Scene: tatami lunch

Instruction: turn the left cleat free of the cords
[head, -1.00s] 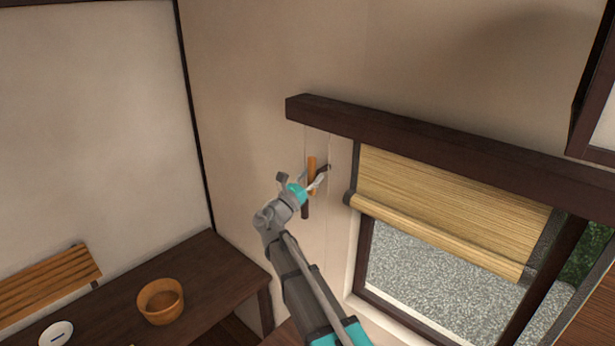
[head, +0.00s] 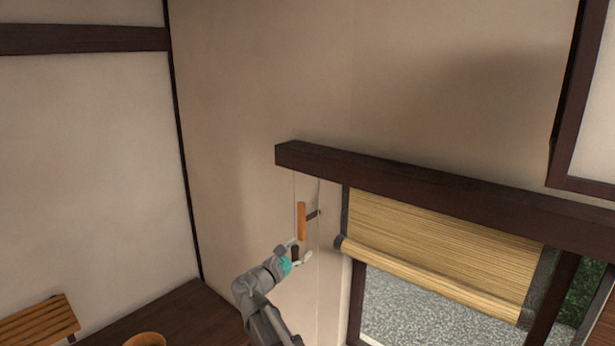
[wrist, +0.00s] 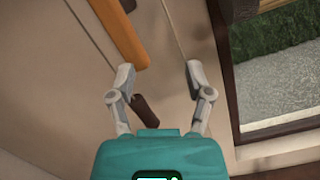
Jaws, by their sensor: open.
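An orange, upright bar (head: 302,221), which I take to be the left cleat, is on the wall beside the window; its lower end shows in the wrist view (wrist: 122,35). A dark bar (head: 313,215) sticks out to its right. A short dark piece (head: 295,252) is below the orange bar; in the wrist view it (wrist: 146,111) appears beside my left finger. Two thin pale cords run down the wall, the right one (head: 319,195) passing near the dark bar. My gripper (head: 299,250) is open and empty, below the orange bar; its fingers spread in the wrist view (wrist: 160,74).
A dark beam (head: 400,180) runs above the window. A rolled bamboo blind (head: 440,240) hangs to the right. A dark table (head: 185,310) with a wooden bowl (head: 146,340) is at lower left. The wall left of the cords is bare.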

